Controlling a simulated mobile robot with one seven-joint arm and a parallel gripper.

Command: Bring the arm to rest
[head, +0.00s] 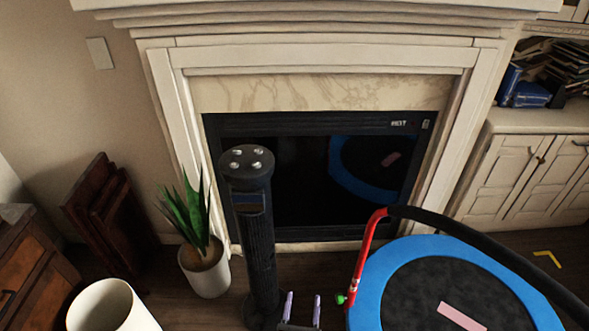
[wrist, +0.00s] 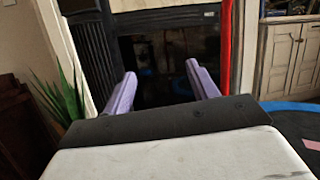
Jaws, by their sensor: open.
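My gripper (head: 302,297) shows at the bottom middle of the head view, just right of a black tower (head: 262,240). Its two purple fingers stand apart with nothing between them. In the wrist view, my gripper (wrist: 160,72) is also open and empty, and its fingers point toward the dark fireplace (wrist: 165,50). Most of my arm is out of the head view.
A blue-rimmed trampoline (head: 385,270) with a red and black handle is right of my gripper. A potted plant (head: 204,268) stands left of the tower. A pale open-topped cylinder (head: 112,310) is at lower left. The fireplace (head: 300,175) lies behind.

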